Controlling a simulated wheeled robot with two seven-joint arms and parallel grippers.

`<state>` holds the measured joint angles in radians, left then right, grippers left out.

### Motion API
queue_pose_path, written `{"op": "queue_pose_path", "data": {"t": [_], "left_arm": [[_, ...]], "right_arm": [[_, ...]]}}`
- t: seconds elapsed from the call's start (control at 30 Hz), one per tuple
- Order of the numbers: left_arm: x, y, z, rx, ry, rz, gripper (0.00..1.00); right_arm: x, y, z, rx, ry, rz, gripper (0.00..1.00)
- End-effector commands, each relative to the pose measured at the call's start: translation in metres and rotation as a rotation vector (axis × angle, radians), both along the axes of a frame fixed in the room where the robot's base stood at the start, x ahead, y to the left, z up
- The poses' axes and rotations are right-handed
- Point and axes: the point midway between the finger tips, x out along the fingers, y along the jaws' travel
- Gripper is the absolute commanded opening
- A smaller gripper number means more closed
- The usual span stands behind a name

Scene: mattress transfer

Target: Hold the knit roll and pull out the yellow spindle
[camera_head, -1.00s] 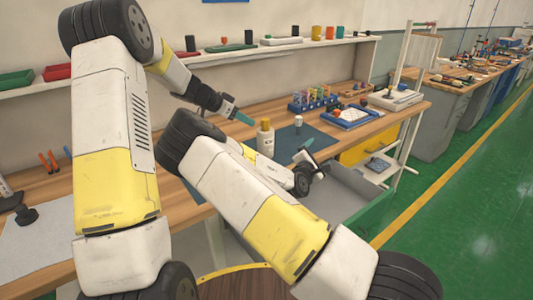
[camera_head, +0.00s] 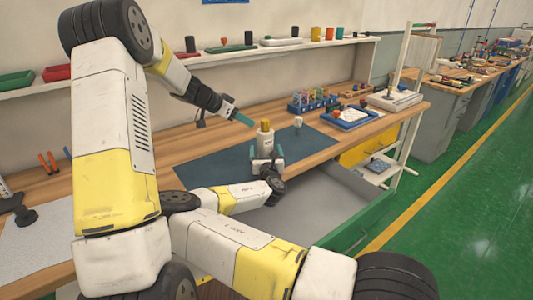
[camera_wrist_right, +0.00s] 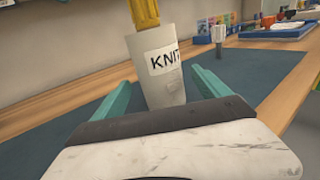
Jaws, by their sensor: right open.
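The knit roll (camera_head: 265,145) is a pale upright cylinder with a "KNIT" label, standing on the dark blue mat (camera_head: 215,165). The yellow spindle (camera_head: 265,125) sticks up from its top; in the right wrist view the spindle (camera_wrist_right: 144,12) is cut off by the upper edge. My right gripper (camera_head: 267,158) is open low at the roll's near side. In its wrist view the teal fingers stand on either side of the roll (camera_wrist_right: 158,80), with visible gaps. My left gripper (camera_head: 240,118) is above and left of the roll, seen edge-on, so its opening is unclear.
A small pale peg (camera_head: 298,121) stands on the mat right of the roll. Behind it are a rack of colored items (camera_head: 313,102) and a blue tray (camera_head: 350,118). An open grey drawer (camera_head: 320,205) lies below the table's front edge. The mat's left part is clear.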

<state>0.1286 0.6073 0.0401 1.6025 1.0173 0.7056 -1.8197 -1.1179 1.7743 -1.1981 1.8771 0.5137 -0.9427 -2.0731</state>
Motion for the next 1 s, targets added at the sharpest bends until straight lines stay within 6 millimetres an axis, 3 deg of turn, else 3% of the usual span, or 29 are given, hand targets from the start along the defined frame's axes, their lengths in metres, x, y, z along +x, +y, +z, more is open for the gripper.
{"op": "queue_pose_path", "data": {"t": [0.3,0.73,1.0], "left_arm": [[0.0,0.0,0.0,0.0,0.0,0.0,0.36],[0.0,0.0,0.0,0.0,0.0,0.0,0.36],[0.0,0.0,0.0,0.0,0.0,0.0,0.36]], "right_arm": [[0.047,0.003,0.0,0.001,-0.001,-0.001,0.86],[0.058,0.004,0.001,0.0,-0.001,-0.001,0.86],[0.058,0.004,0.001,0.0,-0.002,-0.001,0.35]]}}
